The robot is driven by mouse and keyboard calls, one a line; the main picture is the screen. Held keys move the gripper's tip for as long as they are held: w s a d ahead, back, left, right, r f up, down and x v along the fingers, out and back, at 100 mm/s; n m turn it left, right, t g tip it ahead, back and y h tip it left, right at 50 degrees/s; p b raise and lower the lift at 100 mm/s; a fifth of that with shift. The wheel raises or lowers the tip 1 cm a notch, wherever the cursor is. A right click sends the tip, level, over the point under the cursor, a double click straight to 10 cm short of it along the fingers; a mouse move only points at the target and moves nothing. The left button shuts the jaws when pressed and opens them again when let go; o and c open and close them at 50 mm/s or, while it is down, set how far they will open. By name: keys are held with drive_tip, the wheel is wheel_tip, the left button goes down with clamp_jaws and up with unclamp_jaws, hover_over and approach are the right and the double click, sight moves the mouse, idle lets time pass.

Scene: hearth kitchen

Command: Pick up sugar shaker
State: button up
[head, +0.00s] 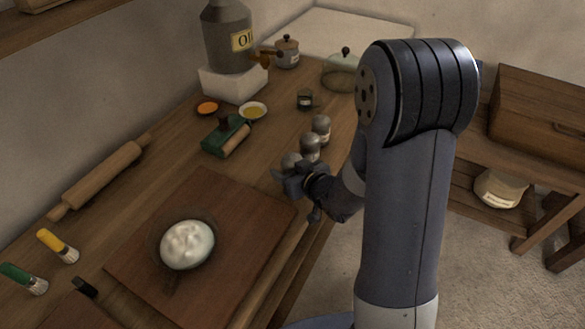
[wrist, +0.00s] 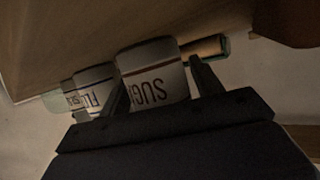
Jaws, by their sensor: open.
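The sugar shaker (wrist: 153,75) is a pale, rounded container with a dark band and dark letters reading "SUG". In the head view my gripper (head: 302,183) is at the table's right edge, right by a short row of grey-topped shakers. It partly hides the nearest shaker (head: 290,160). Their labels cannot be read there.
A second shaker (wrist: 93,88), labelled "FL", stands close beside the sugar shaker. Two more shakers (head: 311,146) (head: 321,127) stand behind the nearest one. A green-and-wood block (head: 226,137) lies left of the shakers.

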drive_tip(key=shift+w, duration=0.1)
drive_tip(key=c, duration=0.8)
